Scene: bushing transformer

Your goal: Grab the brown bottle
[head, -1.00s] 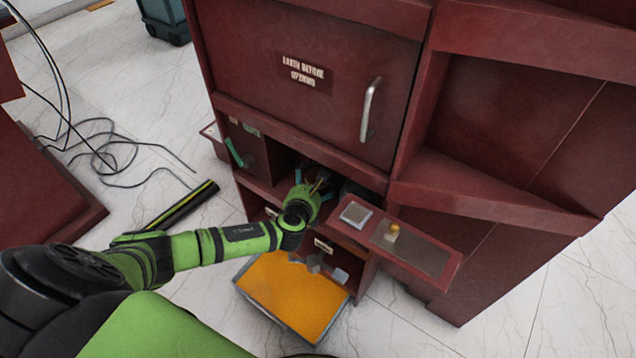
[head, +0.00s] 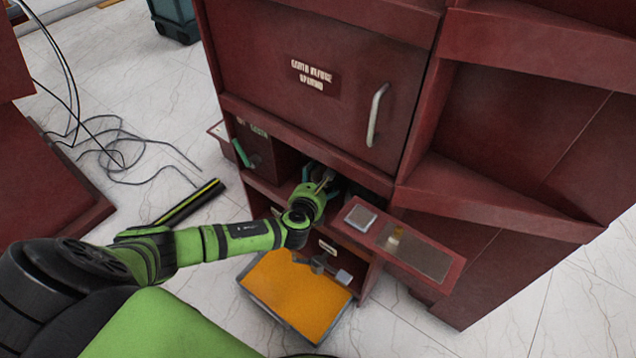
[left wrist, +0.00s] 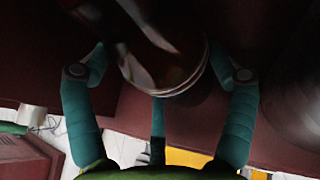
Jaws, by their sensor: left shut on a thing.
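A dark brown, glossy bottle (left wrist: 165,60) with a pale ring near its rounded end sits between the teal fingers in the left wrist view. My left gripper (left wrist: 160,82) is shut on it. In the head view my left gripper (head: 320,178) is inside the open compartment of the dark red cabinet (head: 305,80), below the closed door. The bottle cannot be made out in the head view, where the gripper and the compartment's shade hide it. My right gripper is not in view.
A shelf board (head: 440,262) sticks out right of the gripper, with a grey square piece (head: 361,216) and a small yellowish object (head: 395,236). An orange-bottomed tray (head: 290,290) lies on the floor below. A dark rounded thing (left wrist: 298,110) stands at right in the wrist view.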

